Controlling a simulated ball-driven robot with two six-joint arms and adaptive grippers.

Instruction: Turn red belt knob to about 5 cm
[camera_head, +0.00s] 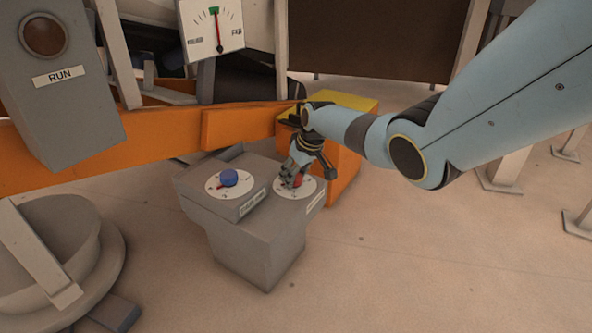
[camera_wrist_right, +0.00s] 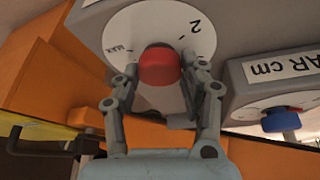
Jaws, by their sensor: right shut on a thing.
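The red belt knob (camera_wrist_right: 159,67) sits on a white round dial plate (camera_wrist_right: 130,28) with "2" and "MAX" marks showing in the right wrist view. My right gripper (camera_wrist_right: 160,75) has its fingers on both sides of the red knob and is shut on it. In the head view my right gripper (camera_head: 296,172) reaches down onto the red knob (camera_head: 293,181) and partly covers it and its dial. The pointer reading of the red knob cannot be made out. My left gripper does not show.
A blue knob (camera_head: 229,177) on its own dial stands left of the red one on the grey control box (camera_head: 255,240). An orange beam (camera_head: 160,140) and a box labelled RUN (camera_head: 65,100) stand behind and left. A gauge (camera_head: 212,28) is above. The floor in front right is clear.

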